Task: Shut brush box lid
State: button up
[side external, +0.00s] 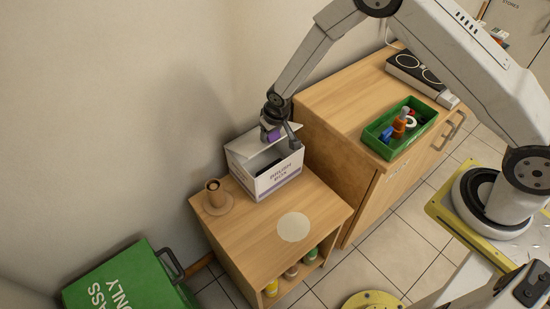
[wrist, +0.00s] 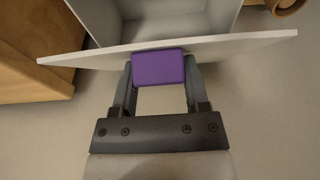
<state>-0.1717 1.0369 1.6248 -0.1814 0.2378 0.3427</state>
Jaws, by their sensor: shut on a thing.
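The white brush box (side external: 279,178), with "BRUSH BOX" and a purple stripe on its front, stands on the low wooden cabinet. Its lid (side external: 245,144) is raised and tilted, and the dark opening shows beneath it. In the wrist view the lid (wrist: 90,54) is seen nearly edge-on, with the box's grey interior (wrist: 160,28) beyond it. A purple tab (wrist: 158,68) is on the lid's edge. My gripper (wrist: 158,84) is shut on this tab, one finger at each side. In the side view my gripper (side external: 273,134) is above the box; its fingers are partly hidden.
A brown round holder (side external: 216,197) stands left of the box, and a pale disc (side external: 293,227) lies in front. The taller cabinet (side external: 335,150) rises close on the right, bearing a green tray (side external: 376,143) and a hob (side external: 415,75). A green bin (side external: 125,283) is at lower left.

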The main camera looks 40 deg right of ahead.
jog(key=shift+s+f, duration=0.3)
jog(key=shift+f, duration=0.05)
jog(key=shift+s+f, duration=0.45)
jog(key=shift+f, duration=0.35)
jog(key=shift+s+f, duration=0.4)
jog(key=shift+f, duration=0.5)
